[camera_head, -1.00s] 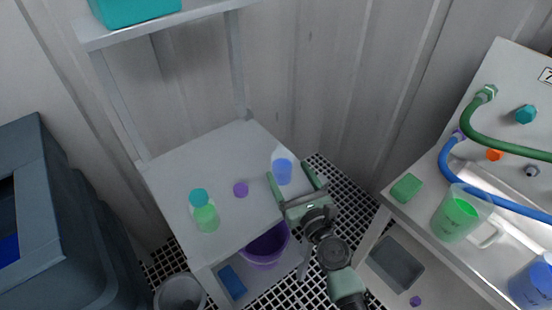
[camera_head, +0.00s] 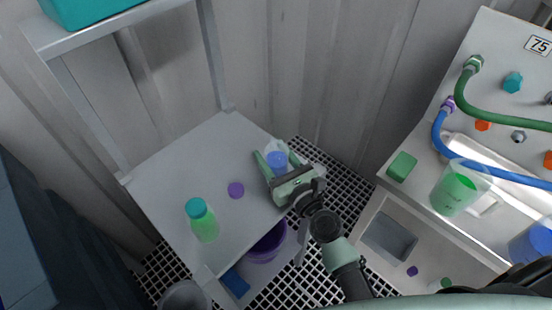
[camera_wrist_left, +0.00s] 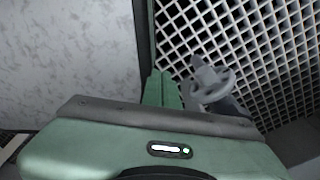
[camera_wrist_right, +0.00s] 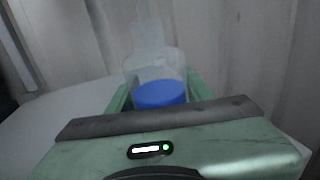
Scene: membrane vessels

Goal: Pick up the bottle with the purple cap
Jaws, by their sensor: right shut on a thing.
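My right gripper (camera_head: 270,162) is shut on a clear bottle with blue liquid (camera_head: 277,161) at the right corner of the grey table (camera_head: 160,175). In the right wrist view the bottle (camera_wrist_right: 155,70) stands upright between the fingers, with a clear neck and no purple cap visible on it. A purple cap (camera_head: 236,190) lies by itself on the table, left of my right gripper. A bottle with green liquid and a teal cap (camera_head: 202,220) stands nearer the front. In the left wrist view my left gripper (camera_wrist_left: 162,85) has its fingers together, with nothing visible between them.
A purple bucket (camera_head: 266,245) and a blue item (camera_head: 234,282) are below the table edge. At the right, a bench holds a green sponge (camera_head: 402,166) and a green-liquid beaker (camera_head: 455,190). A grey handle (camera_wrist_left: 210,85) is beside my left fingers, over the grid floor.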

